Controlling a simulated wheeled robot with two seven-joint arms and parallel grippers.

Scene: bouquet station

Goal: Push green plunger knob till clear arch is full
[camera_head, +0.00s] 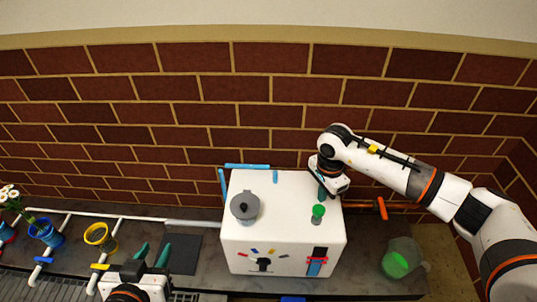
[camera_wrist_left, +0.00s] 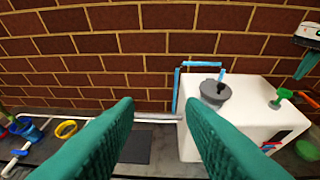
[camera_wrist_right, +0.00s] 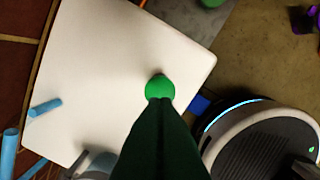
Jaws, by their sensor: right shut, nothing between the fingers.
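The green plunger knob (camera_head: 318,211) stands on the top right of a white box (camera_head: 280,205); it also shows in the left wrist view (camera_wrist_left: 284,93). My right gripper (camera_head: 322,193) is shut and empty, just behind the knob. In the right wrist view its fingers point at the knob (camera_wrist_right: 160,86); whether they touch it I cannot tell. Blue tube pieces form an arch (camera_wrist_left: 201,64) at the box's back left; it also shows in the head view (camera_head: 247,166). Its clear walls are hard to make out. My left gripper (camera_head: 152,254) is open and empty, left of the box.
A grey lidded pot (camera_head: 244,206) sits on the box's top left. An orange handle (camera_head: 382,208) is behind its right side. A clear vessel with green contents (camera_head: 396,264) stands at the right. Blue and yellow cups (camera_head: 99,236) and white flowers are at the left. A brick wall is behind.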

